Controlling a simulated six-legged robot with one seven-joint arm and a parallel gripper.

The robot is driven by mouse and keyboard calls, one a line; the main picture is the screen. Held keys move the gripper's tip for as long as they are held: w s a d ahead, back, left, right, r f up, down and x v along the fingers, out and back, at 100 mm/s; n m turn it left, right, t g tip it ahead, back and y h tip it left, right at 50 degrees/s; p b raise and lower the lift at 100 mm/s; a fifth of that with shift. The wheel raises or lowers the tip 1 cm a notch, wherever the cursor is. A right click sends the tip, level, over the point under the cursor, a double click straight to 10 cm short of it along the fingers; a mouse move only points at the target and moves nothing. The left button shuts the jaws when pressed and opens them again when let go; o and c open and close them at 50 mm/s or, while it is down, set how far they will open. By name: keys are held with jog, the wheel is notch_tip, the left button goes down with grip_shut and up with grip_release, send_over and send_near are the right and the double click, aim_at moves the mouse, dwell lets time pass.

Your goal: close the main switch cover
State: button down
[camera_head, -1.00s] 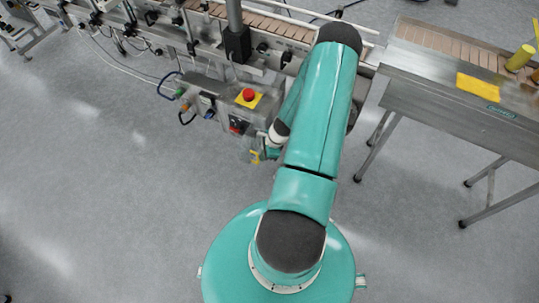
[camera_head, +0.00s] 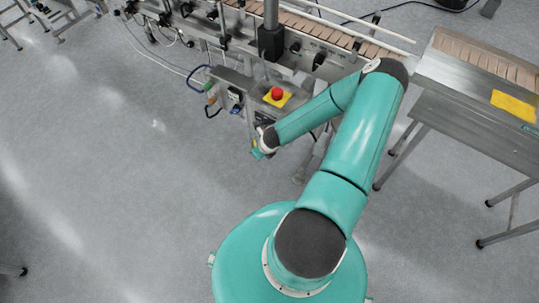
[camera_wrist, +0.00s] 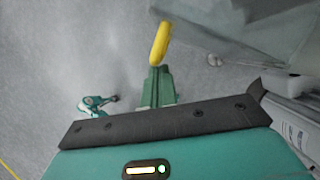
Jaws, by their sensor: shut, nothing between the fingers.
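The steel control box (camera_head: 248,84) hangs on the machine, with a red emergency button (camera_head: 277,93) on a yellow plate on top. A narrow yellow piece, which looks like the switch cover seen edge-on, is right at my fingertips in the wrist view (camera_wrist: 160,43). A small bit of yellow also shows beside my gripper (camera_head: 258,152) in the head view. My gripper's green fingers (camera_wrist: 158,72) are shut and empty, their tips close to or touching the yellow piece; I cannot tell which. My arm hides most of the main switch and the box front.
The conveyor (camera_head: 330,35) runs behind the box. A steel table (camera_head: 465,90) with a yellow sheet (camera_head: 513,105) stands at the right. Cables hang at the box's left.

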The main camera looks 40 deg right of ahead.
jog(key=w+m+g+h, duration=0.1)
jog(key=w+m+h, duration=0.2)
jog(key=w+m, duration=0.6)
jog(key=shift+w+d, duration=0.15)
jog(key=shift+w, duration=0.85)
